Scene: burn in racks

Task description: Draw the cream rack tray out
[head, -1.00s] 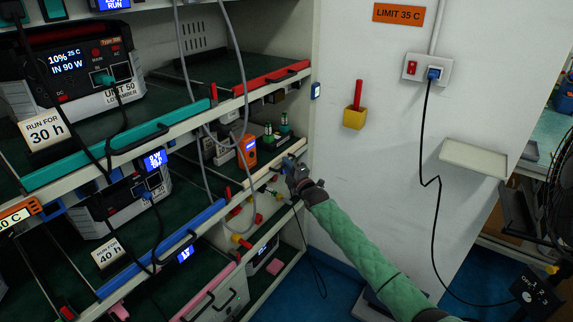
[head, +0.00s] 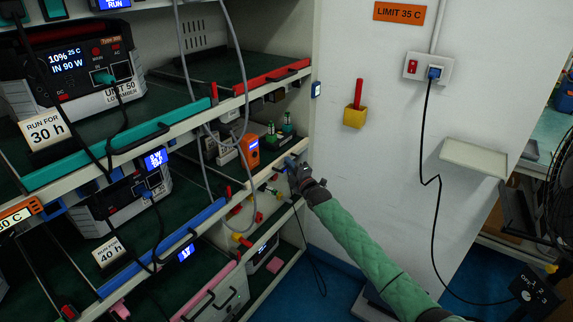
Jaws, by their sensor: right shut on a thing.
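The cream rack tray (head: 264,176) is on the right side of the rack, below the red-edged tray. Its cream front strip shows, partly hidden by my gripper. An orange device (head: 249,151) and small green-topped items (head: 278,131) stand on the shelf area behind it. My right gripper (head: 291,165) comes in from the lower right and is shut at the tray's front, on its handle as far as I can see. The fingertips are small and dark against the rack. My left gripper is not in view.
A red-edged tray (head: 271,77) is above and a blue-edged tray (head: 165,249) lower left. Grey cables (head: 187,70) hang before the rack. A white wall with a yellow holder (head: 355,117) stands to the right.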

